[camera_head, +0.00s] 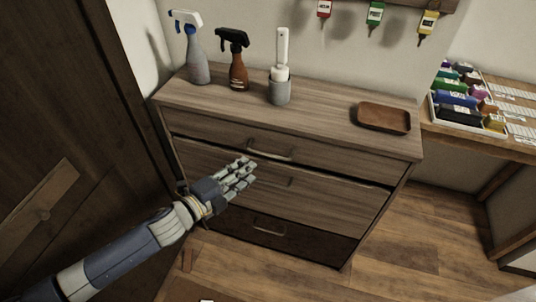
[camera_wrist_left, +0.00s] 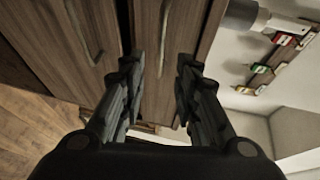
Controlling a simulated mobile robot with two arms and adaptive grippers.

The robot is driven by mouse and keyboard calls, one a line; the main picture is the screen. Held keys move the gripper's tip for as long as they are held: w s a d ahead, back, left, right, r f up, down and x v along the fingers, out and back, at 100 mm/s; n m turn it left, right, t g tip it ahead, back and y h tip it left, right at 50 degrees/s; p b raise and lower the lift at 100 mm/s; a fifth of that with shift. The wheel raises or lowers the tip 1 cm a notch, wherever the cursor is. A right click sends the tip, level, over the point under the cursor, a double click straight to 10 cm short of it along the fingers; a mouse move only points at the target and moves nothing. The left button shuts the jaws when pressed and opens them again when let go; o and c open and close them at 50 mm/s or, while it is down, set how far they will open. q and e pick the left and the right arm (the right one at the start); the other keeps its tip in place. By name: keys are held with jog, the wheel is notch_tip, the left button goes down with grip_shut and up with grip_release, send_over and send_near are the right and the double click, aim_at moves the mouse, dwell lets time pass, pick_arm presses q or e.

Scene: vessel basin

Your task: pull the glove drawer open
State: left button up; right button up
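A wooden chest (camera_head: 185,158) has three drawers, each with a bar handle; no label shows which is the glove drawer. The top drawer's handle (camera_head: 270,152) is just beyond my left gripper (camera_head: 247,170), whose fingers lie in front of the chest's front. In the left wrist view, my left gripper (camera_wrist_left: 162,62) is open, its two fingers apart. The top handle (camera_wrist_left: 163,40) appears between the fingertips, with nothing gripped. The middle drawer's handle (camera_wrist_left: 88,35) is to the left there. My right gripper is not in view.
On the chest stand a grey spray bottle (camera_head: 199,65), a brown spray bottle (camera_head: 238,68), a brush in a grey holder (camera_head: 280,92) and a brown tray (camera_head: 383,118). A dark wooden door (camera_head: 70,120) is at left. A shelf with coloured items (camera_head: 460,100) is at right.

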aim_at(268, 155)
pick_arm(q)
jog(key=p+x, duration=0.1)
jog(key=x, duration=0.9)
jog(key=shift+w+d+f, duration=0.1)
jog(key=shift+w+d, duration=0.1)
jog(key=shift+w, duration=0.05)
grip_shut()
